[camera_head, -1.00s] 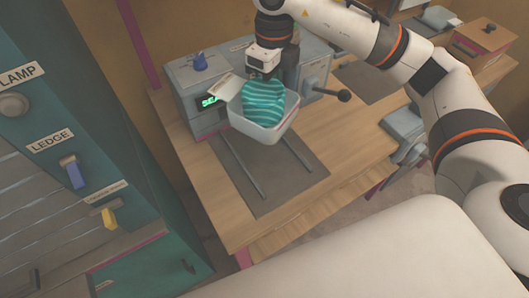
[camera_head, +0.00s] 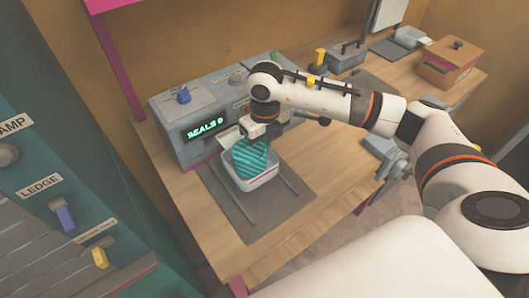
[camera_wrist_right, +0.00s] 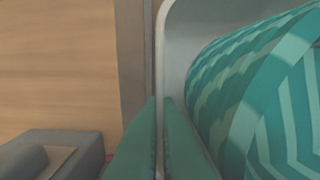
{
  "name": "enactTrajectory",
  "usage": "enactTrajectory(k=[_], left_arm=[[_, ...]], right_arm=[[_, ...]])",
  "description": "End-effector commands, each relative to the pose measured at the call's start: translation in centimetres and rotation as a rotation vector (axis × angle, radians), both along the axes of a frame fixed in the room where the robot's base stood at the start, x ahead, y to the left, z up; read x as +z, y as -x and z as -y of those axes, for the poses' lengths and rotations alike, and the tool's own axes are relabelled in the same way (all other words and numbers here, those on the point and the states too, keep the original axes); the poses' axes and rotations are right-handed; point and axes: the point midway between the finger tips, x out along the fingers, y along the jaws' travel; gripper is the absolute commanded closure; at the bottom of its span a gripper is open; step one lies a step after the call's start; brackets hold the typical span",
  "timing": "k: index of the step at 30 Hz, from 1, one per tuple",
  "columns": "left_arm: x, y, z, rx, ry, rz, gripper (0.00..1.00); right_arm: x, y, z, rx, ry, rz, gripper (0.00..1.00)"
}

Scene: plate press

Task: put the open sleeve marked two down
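A pale, open-topped tray (camera_head: 252,184) holds a teal striped bundle (camera_head: 251,158). I can read no number two on either one. My right gripper (camera_head: 252,137) is above the tray's back edge. In the right wrist view the green fingers of the right gripper (camera_wrist_right: 160,100) are close together on both sides of the tray's thin wall (camera_wrist_right: 175,60), with the striped bundle (camera_wrist_right: 265,100) just right of them. The tray is over the dark mat (camera_head: 245,225), between two thin rails; I cannot tell whether it touches the mat. My left gripper is out of view.
A grey machine (camera_head: 185,110) with a blue knob and a display reading "SEALS 0" stands behind the tray. A teal cabinet (camera_head: 75,190) with labelled switches is at left. A brown lidded box (camera_head: 450,65) is at the back right. Bare tabletop (camera_head: 325,180) lies right of the mat.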

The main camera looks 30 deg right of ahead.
Motion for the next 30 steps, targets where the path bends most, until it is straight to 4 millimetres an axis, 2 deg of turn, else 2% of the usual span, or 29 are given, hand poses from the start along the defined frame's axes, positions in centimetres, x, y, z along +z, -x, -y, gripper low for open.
enactTrajectory(k=[7, 13, 24, 28, 30], left_arm=[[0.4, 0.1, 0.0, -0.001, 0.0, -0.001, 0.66], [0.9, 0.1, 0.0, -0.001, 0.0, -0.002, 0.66], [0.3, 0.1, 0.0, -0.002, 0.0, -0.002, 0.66], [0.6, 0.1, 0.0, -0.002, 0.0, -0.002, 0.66], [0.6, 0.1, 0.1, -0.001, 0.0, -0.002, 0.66]], right_arm=[[-1.9, 0.0, -0.1, 0.001, -0.001, -0.001, 1.0], [-4.5, 0.0, 0.0, 0.0, -0.002, -0.002, 1.0], [-5.2, 0.0, 0.0, 0.001, -0.001, 0.001, 1.0], [-5.0, 0.0, 0.0, 0.001, -0.001, 0.0, 0.76], [-5.0, 0.0, 0.0, 0.001, -0.001, 0.0, 0.75]])
